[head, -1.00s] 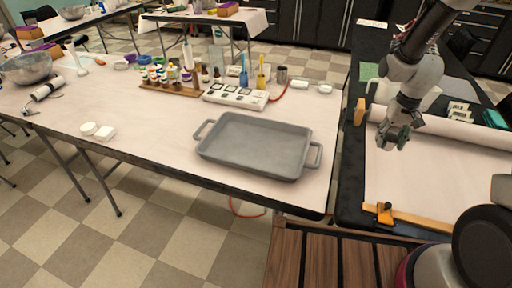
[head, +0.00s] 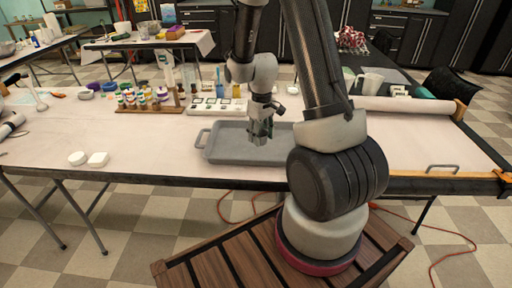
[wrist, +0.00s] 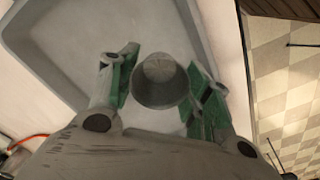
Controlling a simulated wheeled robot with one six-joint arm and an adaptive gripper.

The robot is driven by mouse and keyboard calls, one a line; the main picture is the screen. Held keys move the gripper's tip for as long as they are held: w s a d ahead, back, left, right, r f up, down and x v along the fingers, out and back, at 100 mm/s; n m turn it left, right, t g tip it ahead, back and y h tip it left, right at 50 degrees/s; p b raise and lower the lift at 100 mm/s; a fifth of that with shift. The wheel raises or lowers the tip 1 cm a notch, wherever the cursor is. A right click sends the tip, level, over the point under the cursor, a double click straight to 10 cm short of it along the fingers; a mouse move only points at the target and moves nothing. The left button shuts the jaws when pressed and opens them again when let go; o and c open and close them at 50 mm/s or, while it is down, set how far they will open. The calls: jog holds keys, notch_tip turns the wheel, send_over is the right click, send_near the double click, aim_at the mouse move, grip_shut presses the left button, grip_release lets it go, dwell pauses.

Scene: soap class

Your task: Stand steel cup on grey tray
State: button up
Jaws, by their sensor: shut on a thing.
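The steel cup (wrist: 159,82) is between the green-padded fingers of my gripper (wrist: 160,88) in the wrist view, and the gripper is shut on it. In the head view my gripper (head: 260,136) points down over the middle of the grey tray (head: 226,152). The cup is small and hard to make out there. The tray is a shallow rectangle with raised walls; its right part is hidden behind my arm. In the wrist view the tray floor (wrist: 75,45) shows behind the cup. I cannot tell whether the cup touches the tray.
The tray lies on a pale-covered table (head: 150,150). Behind it are a white palette-like board (head: 217,108) and paint bottles on a wooden rack (head: 146,103). Two white soap pieces (head: 97,160) lie at left.

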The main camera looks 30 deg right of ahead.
aim_at(261, 155)
notch_tip(261, 155, down, 6)
jog(key=shift+r, duration=0.15)
dwell(0.3)
jog(key=o, duration=1)
jog(key=shift+d, duration=0.1)
jog(key=shift+c, duration=0.2)
